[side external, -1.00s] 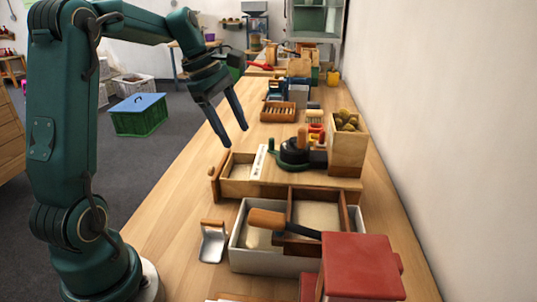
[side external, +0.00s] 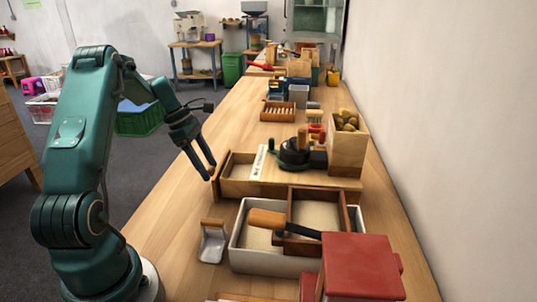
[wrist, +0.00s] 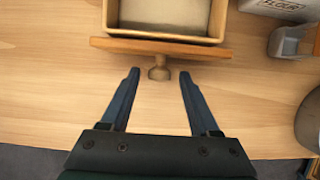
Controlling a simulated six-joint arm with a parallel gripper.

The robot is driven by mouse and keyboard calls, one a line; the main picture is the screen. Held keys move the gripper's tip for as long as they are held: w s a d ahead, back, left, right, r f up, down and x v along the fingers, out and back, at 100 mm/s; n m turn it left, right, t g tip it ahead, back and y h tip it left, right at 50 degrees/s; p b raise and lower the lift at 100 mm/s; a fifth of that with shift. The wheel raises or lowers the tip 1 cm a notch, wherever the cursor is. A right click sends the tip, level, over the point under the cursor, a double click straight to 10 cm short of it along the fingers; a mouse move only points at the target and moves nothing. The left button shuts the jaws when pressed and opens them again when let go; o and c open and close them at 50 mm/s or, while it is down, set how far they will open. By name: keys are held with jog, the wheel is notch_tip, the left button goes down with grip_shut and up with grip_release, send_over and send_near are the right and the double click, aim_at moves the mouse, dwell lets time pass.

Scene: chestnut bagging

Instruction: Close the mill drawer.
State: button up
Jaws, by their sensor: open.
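The mill (side external: 330,182), a wooden case with a dark round top, stands on the bench. Its wooden drawer (side external: 238,187) is pulled out towards the left, with a pale inside. In the wrist view the drawer front (wrist: 205,50) spans the top, with a round wooden knob (wrist: 159,72) at its middle. My gripper (side external: 211,174) is at the drawer's front end. In the wrist view my gripper (wrist: 159,78) is open and empty, its fingertips on either side of the knob, with gaps to it and just short of the drawer front.
A white flour bin (side external: 236,258) with a wooden divider tray and a wooden-handled tool stands in front of the mill. A wooden box of chestnuts (side external: 347,150) stands behind the mill. The bench left of the drawer is clear.

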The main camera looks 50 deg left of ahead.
grip_shut()
dwell(1.4)
